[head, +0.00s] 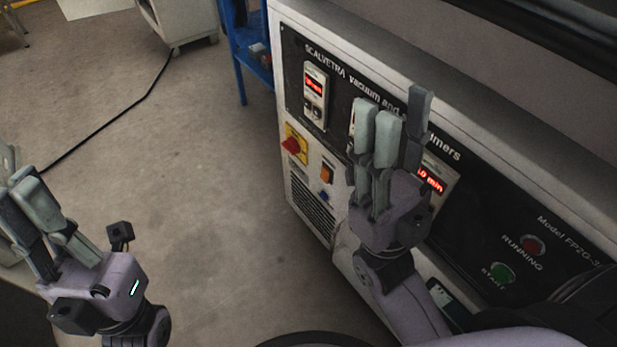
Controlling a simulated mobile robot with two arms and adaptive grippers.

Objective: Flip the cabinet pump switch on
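The cabinet (440,85) stands at the right with a black control panel. On its lower front are an orange rocker switch (327,173) and a red rotary knob (292,145) on a yellow plate. Their labels are too small to read, so I cannot tell which is the pump switch. My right gripper (402,110) is in front of the panel, to the right of the rocker switch, with its fingers extended, apart and empty. It hides part of the panel. My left gripper (68,212) is open and empty at the lower left, over the floor, away from the cabinet.
The panel also carries lit red displays (314,86), a red running lamp (533,245) and a green start button (502,273). A blue rack (240,50) stands behind the cabinet. A black cable (110,106) lies across the floor.

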